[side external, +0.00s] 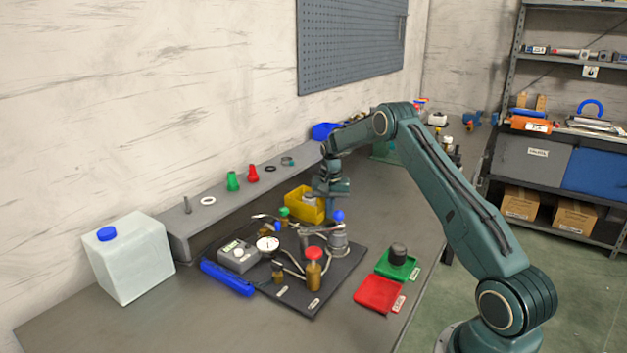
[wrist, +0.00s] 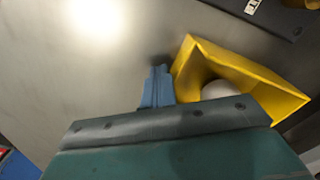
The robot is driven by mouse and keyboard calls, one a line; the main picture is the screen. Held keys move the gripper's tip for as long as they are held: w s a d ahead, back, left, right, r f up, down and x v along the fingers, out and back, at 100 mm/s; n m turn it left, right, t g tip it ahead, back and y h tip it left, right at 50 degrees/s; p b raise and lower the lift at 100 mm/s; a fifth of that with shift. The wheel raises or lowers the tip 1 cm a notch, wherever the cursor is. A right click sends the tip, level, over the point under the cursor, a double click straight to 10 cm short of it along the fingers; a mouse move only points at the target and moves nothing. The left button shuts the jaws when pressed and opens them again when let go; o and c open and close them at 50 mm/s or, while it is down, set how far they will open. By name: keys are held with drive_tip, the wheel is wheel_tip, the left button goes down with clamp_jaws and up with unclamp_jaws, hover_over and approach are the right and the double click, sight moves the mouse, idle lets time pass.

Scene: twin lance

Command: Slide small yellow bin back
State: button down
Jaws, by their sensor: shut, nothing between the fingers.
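The small yellow bin (side external: 296,206) stands on the bench behind the dark board in the side view, near the foot of the long grey ledge. In the wrist view the yellow bin (wrist: 243,70) fills the upper right, with a pale rounded item partly visible inside; my gripper body hides its lower part. My gripper (side external: 331,214) points down just right of the bin in the side view. In the wrist view my gripper's blue fingers (wrist: 159,78) are together and empty, close beside the bin's left wall. I cannot tell whether they touch it.
The dark board (side external: 325,292) with gauge, hoses and valves lies in front of the bin. The grey ledge (side external: 225,208) runs behind it along the wall. Red (side external: 376,294) and green (side external: 394,268) trays sit at the bench's right edge. Bare bench shows left of the fingers in the wrist view.

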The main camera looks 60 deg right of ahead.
drive_tip(key=shift+w, duration=0.1)
drive_tip(key=shift+w, duration=0.3)
drive_tip(key=shift+s, duration=0.35)
drive_tip(key=shift+r, duration=1.5)
drive_tip(key=shift+r, duration=0.1)
drive_tip(key=shift+r, duration=1.4)
drive_tip(key=shift+r, duration=0.1)
